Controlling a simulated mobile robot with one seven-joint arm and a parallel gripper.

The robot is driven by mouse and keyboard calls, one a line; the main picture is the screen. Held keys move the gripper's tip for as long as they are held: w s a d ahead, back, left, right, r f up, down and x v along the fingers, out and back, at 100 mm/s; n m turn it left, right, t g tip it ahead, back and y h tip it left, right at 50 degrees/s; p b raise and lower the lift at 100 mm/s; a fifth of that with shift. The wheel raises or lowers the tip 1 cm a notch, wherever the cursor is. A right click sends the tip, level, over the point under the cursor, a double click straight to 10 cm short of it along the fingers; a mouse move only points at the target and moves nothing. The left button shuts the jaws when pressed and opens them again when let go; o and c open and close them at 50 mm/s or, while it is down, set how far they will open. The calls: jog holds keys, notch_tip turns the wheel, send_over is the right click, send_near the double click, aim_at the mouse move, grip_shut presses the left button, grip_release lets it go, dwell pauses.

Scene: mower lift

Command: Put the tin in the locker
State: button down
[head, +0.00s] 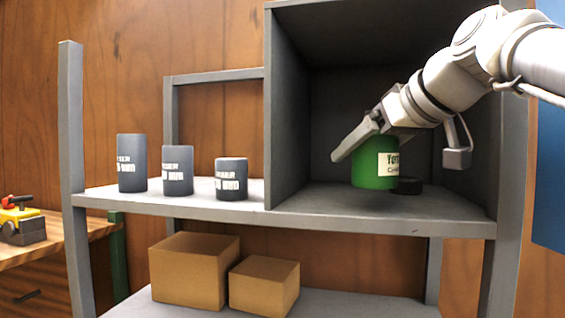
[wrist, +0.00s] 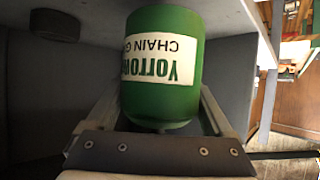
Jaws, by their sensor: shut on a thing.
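The tin (head: 372,165) is green with a white label, and in the head view it is inside the grey open-fronted locker (head: 285,110) at the right of the shelf. My gripper (head: 366,150) reaches in from the right and is shut on the tin. In the wrist view the tin (wrist: 160,70) fills the middle between my two fingers (wrist: 160,115), its label lettering upside down. In the head view the tin's base looks close to the locker floor; I cannot tell whether it touches.
A black round puck (head: 408,186) lies on the locker floor just right of the tin. Three dark grey cylinders (head: 177,170) stand on the shelf left of the locker. Cardboard boxes (head: 195,270) sit on the lower shelf. The locker's left wall and the right post (head: 508,170) flank the opening.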

aim_at(379, 135)
jog(key=w+a, duration=0.1)
jog(key=w, duration=0.1)
jog(key=w+a+p, duration=0.1)
jog(key=w, duration=0.3)
jog(key=shift+w+a+r+p, duration=0.1)
jog(key=shift+w+a+p, duration=0.2)
jog(key=shift+w+a, duration=0.1)
jog(key=shift+f, duration=1.8)
jog(key=shift+f, duration=0.1)
grip_release()
jog(key=shift+f, duration=0.1)
jog(key=shift+r, duration=0.3)
jog(key=b+v, duration=0.2)
jog(key=v, duration=1)
jog(key=shift+f, duration=0.1)
